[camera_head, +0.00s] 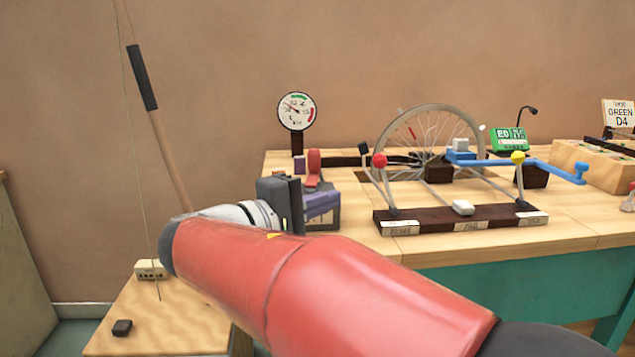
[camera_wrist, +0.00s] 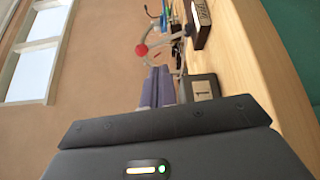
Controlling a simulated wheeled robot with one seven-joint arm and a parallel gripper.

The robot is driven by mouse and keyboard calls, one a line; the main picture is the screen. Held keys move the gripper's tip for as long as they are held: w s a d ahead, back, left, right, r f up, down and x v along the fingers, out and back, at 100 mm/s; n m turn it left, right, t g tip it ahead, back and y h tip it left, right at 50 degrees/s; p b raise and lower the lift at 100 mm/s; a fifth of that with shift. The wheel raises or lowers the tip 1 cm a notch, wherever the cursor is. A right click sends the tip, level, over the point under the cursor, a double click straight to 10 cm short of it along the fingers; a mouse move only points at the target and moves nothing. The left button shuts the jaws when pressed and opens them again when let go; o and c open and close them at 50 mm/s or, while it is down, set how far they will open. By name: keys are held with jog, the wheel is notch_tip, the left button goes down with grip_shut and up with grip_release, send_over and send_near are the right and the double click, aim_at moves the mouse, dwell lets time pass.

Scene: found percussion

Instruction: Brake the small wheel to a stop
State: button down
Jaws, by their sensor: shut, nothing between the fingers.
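One spoked wheel (camera_head: 462,112) stands upright at the back of the bench; the frames do not show whether it turns. In front of it is a dark wooden base (camera_head: 430,221) with several levers and labels too small to read surely. A red-knobbed lever (camera_head: 380,160) rises at its left end and also shows in the wrist view (camera_wrist: 141,50). A yellow-knobbed lever (camera_head: 518,158) rises at its right end. My gripper (camera_head: 338,203) is shut and empty, left of the base and apart from the red knob. Its purple fingers lie together in the wrist view (camera_wrist: 158,72).
A dark box labelled 1 (camera_wrist: 202,89) sits beside my fingers. A dial gauge (camera_head: 297,111) stands behind. A blue crank (camera_head: 565,170) and a green display (camera_head: 510,139) are at the right. Bare bench (camera_head: 420,247) lies in front of the base.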

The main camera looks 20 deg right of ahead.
jog(key=shift+w+a+r+t+h, duration=0.4)
jog(key=shift+w+a+r+h, duration=0.3)
jog(key=shift+w+a+r, duration=0.15)
jog(key=shift+d, duration=0.1)
send_near(384, 159)
jog(key=w+d, duration=0.4)
jog(key=shift+w+d, duration=0.3)
jog(key=shift+d, duration=0.05)
jog(key=d+r+m+y+p, duration=0.1)
jog(key=s+d+r+m+y+p, duration=0.1)
jog(key=d, duration=0.1)
jog(key=d+m+g+y, duration=0.1)
jog(key=y, duration=0.1)
jog(key=shift+s+d+r+p, duration=0.25)
jog(key=shift+d+r+p, duration=0.05)
jog(key=shift+r+p, duration=0.1)
jog(key=shift+s+d+m+y, duration=0.25)
jog(key=shift+d+y, duration=0.2)
jog(key=shift+d, duration=0.4)
jog(key=shift+s+d+m+y, duration=0.2)
jog(key=shift+d+y, duration=0.25)
jog(key=shift+d, duration=0.4)
